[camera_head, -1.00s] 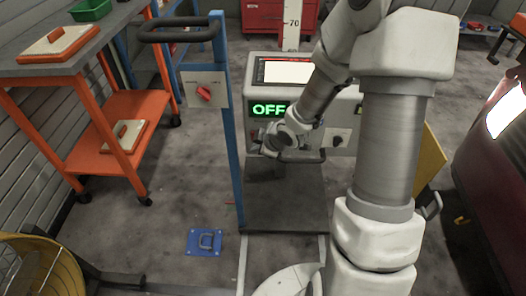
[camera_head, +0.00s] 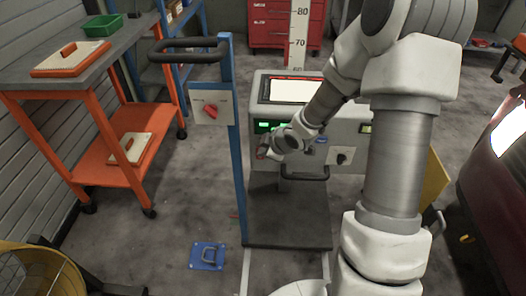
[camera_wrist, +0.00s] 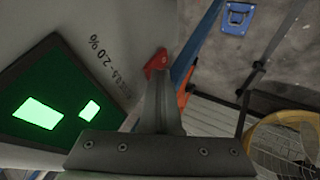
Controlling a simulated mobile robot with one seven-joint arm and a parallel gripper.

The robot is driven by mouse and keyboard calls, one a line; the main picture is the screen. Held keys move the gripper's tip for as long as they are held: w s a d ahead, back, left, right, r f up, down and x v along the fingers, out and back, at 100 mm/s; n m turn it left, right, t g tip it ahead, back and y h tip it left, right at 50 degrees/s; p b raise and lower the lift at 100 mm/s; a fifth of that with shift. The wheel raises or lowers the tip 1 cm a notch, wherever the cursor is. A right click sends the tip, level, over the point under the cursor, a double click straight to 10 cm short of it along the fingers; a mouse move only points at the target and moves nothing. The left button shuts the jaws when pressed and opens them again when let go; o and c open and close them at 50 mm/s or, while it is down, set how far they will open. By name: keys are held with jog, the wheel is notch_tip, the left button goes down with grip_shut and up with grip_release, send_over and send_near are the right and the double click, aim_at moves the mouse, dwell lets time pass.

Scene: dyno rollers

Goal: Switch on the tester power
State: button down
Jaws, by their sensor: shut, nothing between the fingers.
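The tester is a light grey console (camera_head: 345,130) with a pale screen on top, a green-lit display (camera_head: 262,127) and a black knob (camera_head: 343,156) at lower right. My arm covers part of the display, so its word cannot be read in the head view. The wrist view shows large green segments of the display (camera_wrist: 40,113). My gripper (camera_head: 264,153) is shut and empty at the console's left front. In the wrist view, my closed fingers (camera_wrist: 161,82) are close to a small red part (camera_wrist: 155,62) beside the console face; I cannot tell whether they touch.
A blue post (camera_head: 235,150) with a handle and a red rotary switch (camera_head: 210,111) stands just left of the console. An orange trolley (camera_head: 110,155) stands at left, a dark red car (camera_head: 495,190) at right. A blue floor plate (camera_head: 207,256) lies in front.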

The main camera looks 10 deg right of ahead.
jog(key=shift+r, duration=0.1)
jog(key=shift+r+p, duration=0.75)
jog(key=shift+p, duration=0.15)
jog(key=shift+s, duration=0.15)
